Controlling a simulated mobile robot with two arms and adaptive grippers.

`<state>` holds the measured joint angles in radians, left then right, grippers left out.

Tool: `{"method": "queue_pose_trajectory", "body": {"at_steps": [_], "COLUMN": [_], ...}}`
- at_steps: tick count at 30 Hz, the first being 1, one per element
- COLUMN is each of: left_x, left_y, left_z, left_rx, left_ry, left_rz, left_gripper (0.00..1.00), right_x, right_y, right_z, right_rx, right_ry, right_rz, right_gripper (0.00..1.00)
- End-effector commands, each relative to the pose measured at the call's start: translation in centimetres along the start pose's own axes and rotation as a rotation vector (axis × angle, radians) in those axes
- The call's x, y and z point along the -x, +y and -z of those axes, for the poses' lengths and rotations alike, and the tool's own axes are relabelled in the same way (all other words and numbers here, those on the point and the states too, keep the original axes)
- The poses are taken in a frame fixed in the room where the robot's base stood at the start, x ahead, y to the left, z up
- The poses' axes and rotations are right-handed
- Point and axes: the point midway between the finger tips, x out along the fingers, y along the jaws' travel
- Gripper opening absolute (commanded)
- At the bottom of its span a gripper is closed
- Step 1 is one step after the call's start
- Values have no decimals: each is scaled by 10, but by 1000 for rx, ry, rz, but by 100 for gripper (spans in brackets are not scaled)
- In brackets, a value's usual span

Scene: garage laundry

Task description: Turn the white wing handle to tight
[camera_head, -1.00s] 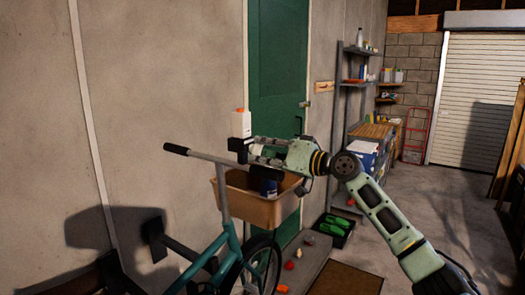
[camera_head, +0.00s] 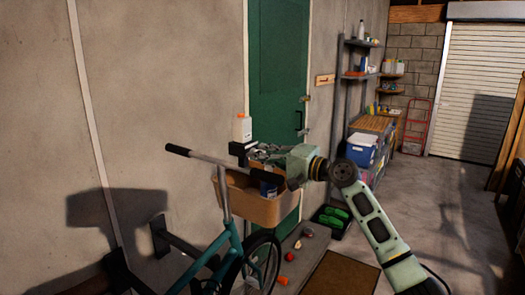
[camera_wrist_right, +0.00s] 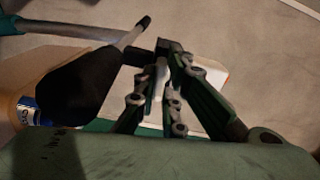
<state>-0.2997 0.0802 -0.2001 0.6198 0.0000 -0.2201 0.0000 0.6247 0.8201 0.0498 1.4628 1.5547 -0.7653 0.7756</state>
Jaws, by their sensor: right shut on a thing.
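My right gripper (camera_head: 254,153) is at the black bracket (camera_head: 237,147) on the wall, above the bicycle basket. In the right wrist view its fingers (camera_wrist_right: 162,62) are closed around a small pale piece (camera_wrist_right: 159,78), which appears to be the white wing handle. The fingers hide most of it, so I cannot tell its angle. In the head view the handle is hidden by the gripper. A white bottle with an orange cap (camera_head: 242,128) stands upright just behind the fingertips. My left gripper is not in view.
A teal bicycle (camera_head: 222,251) stands below, its black grip (camera_head: 267,175) close under my right gripper. Its tan basket (camera_head: 268,208) holds a blue can (camera_head: 268,188). A green door (camera_head: 277,75) is behind. Floor (camera_head: 440,220) to the right is open.

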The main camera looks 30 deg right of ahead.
Motion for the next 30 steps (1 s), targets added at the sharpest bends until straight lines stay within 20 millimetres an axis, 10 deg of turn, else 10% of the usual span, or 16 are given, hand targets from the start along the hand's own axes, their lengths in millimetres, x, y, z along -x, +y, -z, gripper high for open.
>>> {"method": "queue_pose_trajectory", "body": {"at_steps": [26,30], "left_x": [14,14], "left_y": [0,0], "left_z": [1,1], "left_rx": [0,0], "left_ry": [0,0], "left_rz": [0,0], "left_gripper": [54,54], "right_x": [0,0], "right_y": [-1,-1], "right_z": [1,1], "right_rx": [-158,-158], "right_ry": [3,2], "right_rz": [2,1], "right_gripper": [0,20]}}
